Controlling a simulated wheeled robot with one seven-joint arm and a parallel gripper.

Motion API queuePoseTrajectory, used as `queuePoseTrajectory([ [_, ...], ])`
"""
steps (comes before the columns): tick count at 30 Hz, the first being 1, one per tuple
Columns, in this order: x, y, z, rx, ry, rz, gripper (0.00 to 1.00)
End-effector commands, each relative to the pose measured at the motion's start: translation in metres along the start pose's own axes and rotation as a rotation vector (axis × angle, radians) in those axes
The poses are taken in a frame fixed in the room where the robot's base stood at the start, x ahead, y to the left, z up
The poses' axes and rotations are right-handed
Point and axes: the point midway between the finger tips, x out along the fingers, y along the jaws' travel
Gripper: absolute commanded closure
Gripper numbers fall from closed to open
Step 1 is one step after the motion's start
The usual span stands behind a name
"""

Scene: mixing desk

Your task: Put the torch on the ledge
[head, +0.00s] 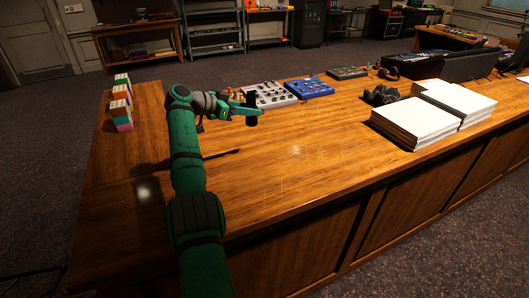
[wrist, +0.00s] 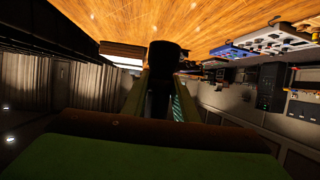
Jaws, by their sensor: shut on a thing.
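My gripper (head: 253,111) is over the desk, left of its middle in the head view. It is shut on a dark, roughly upright cylinder, which I take to be the torch (head: 251,122). The torch shows above and below the green fingers. In the wrist view, my gripper (wrist: 163,84) has the black torch (wrist: 166,52) between its two fingers, which hide part of it. The torch appears to be above the desk top, but the gap is hard to judge. I cannot tell which surface is the ledge.
The wooden desk (head: 290,170) has a wide clear middle. Coloured boxes (head: 122,105) stand at left.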

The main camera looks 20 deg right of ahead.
Motion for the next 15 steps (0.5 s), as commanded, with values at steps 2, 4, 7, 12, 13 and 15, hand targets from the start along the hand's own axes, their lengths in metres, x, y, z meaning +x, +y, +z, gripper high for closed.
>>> queuePoseTrajectory([
  [2, -0.002, 0.004, 0.004, 0.002, 0.0, -0.002, 1.0],
  [4, -0.003, 0.009, 0.007, 0.002, 0.001, -0.002, 1.0],
  [7, -0.004, 0.017, 0.01, 0.002, 0.001, 0.0, 1.0],
  [12, -0.009, 0.032, 0.021, 0.001, 0.001, -0.001, 1.0],
  [13, -0.01, 0.035, 0.023, 0.002, 0.001, -0.001, 1.0],
  [15, -0.012, 0.042, 0.028, 0.002, 0.001, 0.0, 1.0],
])
